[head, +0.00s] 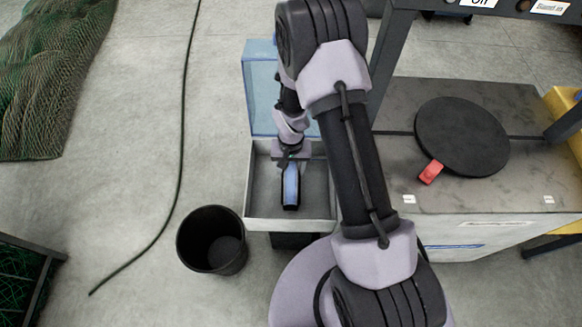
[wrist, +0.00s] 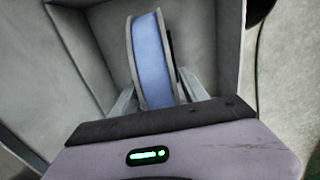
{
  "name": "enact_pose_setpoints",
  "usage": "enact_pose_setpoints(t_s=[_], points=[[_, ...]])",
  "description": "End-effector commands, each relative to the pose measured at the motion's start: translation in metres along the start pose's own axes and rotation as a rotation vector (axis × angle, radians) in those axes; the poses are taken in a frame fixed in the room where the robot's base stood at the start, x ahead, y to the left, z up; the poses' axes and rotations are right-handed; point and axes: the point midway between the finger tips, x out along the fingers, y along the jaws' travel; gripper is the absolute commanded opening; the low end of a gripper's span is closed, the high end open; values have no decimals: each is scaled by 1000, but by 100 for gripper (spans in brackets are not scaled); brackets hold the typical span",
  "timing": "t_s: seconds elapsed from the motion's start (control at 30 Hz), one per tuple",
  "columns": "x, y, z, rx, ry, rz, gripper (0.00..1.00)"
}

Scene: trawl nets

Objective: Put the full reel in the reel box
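The full reel (head: 291,186), wound with blue and with pale and dark sides, stands on edge inside the outline of the reel box. The reel box (head: 325,225) is an open grey box with a raised translucent blue lid (head: 260,85) at the back. My gripper (head: 291,160) reaches down into the box at the reel's far end. In the wrist view the reel (wrist: 152,60) sits between my two fingers (wrist: 157,92), which lie close against both its sides. I cannot tell whether the reel touches the box floor.
A black bin (head: 211,240) stands left of the box. A workbench (head: 400,170) with a black round disc (head: 462,136) and a red piece (head: 431,172) is to the right. A cable (head: 181,150) crosses the floor; green netting (head: 45,80) lies far left.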

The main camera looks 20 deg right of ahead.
Motion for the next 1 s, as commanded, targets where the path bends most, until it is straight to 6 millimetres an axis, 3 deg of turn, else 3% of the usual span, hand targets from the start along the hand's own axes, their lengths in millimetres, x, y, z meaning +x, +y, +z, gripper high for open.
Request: enact_pose_setpoints(t_s=[0.37,0.7,0.93,1.0], points=[[-7,0,0,0,0,0,60],[-98,0,-1,0,3,-1,60],[-133,-1,-1,2,9,-4,60],[-164,-2,-2,10,38,-19,60]])
